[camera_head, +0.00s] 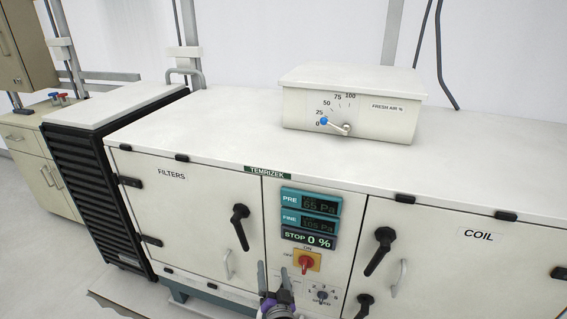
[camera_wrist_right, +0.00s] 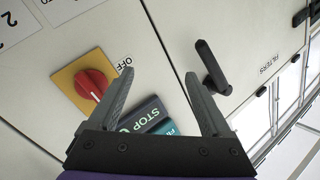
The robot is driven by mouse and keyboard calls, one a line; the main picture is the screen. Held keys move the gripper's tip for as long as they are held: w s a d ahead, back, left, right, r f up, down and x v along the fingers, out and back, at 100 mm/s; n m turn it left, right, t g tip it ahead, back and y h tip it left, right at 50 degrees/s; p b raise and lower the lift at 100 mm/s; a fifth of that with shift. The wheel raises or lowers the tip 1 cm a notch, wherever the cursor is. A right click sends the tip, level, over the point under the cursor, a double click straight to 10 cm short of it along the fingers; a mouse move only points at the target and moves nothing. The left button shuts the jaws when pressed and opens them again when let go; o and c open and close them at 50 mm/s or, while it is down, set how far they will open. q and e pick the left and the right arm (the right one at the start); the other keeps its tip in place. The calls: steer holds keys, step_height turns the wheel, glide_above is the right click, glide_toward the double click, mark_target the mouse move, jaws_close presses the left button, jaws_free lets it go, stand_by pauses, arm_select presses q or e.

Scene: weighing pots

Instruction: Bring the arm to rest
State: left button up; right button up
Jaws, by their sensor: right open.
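My right gripper (camera_head: 273,272) shows at the bottom middle of the head view, in front of the cabinet's lower middle. In the right wrist view its two fingers (camera_wrist_right: 160,76) stand wide apart with nothing between them. The red rotary switch (camera_head: 305,262) on its yellow plate is just right of the gripper in the head view. My left gripper is not in view.
The large white cabinet has a FILTERS door (camera_head: 185,205) and a COIL door (camera_head: 460,265), with black handles (camera_head: 240,226) standing out. A FRESH AIR box (camera_head: 352,100) with a blue-tipped lever (camera_head: 333,125) sits on top. Floor shows at the lower left.

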steer(key=s+d+r+n+g+y, duration=0.2)
steer(key=s+d+r+n+g, duration=0.3)
steer(key=s, duration=0.3)
steer(key=s+d+f+g+h, duration=0.2)
steer(key=s+d+f+g, duration=0.15)
steer(key=s+d, duration=0.7)
steer(key=s+d+f+g+h, duration=0.3)
steer(key=s+d+g, duration=0.15)
steer(key=s, duration=1.05)
arm_select(q)
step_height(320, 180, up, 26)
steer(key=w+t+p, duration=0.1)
steer(key=p, duration=2.2)
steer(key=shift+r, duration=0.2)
arm_select(e)
step_height(320, 180, up, 26)
steer(key=t, duration=0.1)
steer(key=shift+w+d, duration=0.25)
steer(key=shift+d, duration=0.1)
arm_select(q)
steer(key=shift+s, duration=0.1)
arm_select(e)
steer(key=shift+s+r, duration=0.1)
steer(key=shift+s, duration=0.05)
